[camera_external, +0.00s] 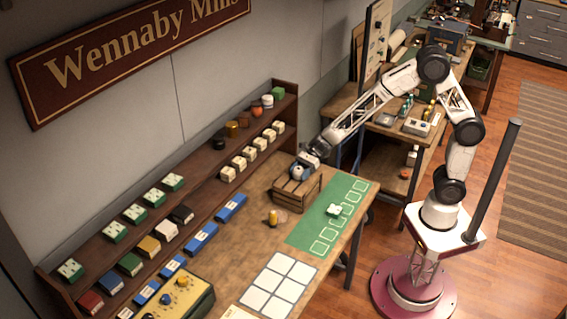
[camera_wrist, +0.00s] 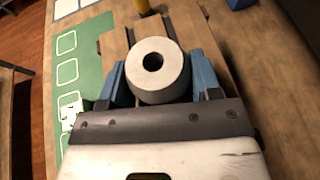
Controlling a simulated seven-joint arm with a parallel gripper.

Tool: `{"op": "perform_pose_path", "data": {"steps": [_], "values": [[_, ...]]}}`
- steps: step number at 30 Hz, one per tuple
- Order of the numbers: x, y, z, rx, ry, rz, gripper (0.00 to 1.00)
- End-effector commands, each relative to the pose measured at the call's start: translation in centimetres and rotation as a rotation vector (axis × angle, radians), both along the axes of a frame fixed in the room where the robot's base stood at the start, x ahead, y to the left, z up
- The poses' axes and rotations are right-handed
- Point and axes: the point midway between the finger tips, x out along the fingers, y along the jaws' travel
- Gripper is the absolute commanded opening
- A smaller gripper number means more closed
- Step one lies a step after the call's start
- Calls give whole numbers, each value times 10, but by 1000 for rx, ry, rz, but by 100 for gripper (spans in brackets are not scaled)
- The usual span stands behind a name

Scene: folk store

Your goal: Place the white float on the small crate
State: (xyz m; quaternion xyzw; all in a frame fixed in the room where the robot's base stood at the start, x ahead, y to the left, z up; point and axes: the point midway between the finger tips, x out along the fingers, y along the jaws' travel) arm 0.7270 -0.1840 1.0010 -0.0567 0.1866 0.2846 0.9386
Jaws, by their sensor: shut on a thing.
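The white float (camera_wrist: 158,70) is a thick round piece with a dark hole in its middle. It sits between the blue fingers of my gripper (camera_wrist: 158,85), which is shut on it. In the external view my gripper (camera_external: 299,172) is over the small wooden crate (camera_external: 297,195), and the float there is small and partly hidden. The slats of the crate (camera_wrist: 190,28) show beneath the float in the wrist view. I cannot tell whether the float touches the slats.
A green mat (camera_external: 318,232) with outlined squares and a white-and-green block (camera_external: 334,210) lies right of the crate. A yellow figure (camera_external: 273,218) stands in front of it. A shelf (camera_external: 200,205) with several blocks runs along the wall. A white grid (camera_external: 278,284) lies nearer.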

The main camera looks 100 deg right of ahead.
Motion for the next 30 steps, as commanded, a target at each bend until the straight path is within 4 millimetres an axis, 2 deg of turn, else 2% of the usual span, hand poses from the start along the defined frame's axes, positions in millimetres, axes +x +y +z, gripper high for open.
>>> {"op": "perform_pose_path", "data": {"steps": [1, 2, 6, 7, 20, 30], "values": [[0, 0, -1, 0, 0, 0, 34], [0, 0, -2, 0, 0, 0, 59], [0, 0, -1, 0, 0, 0, 81], [0, 0, -1, 0, 0, 0, 83], [-1, 0, 2, 0, 0, 0, 83], [-25, -17, 14, 0, 0, -1, 83]]}}
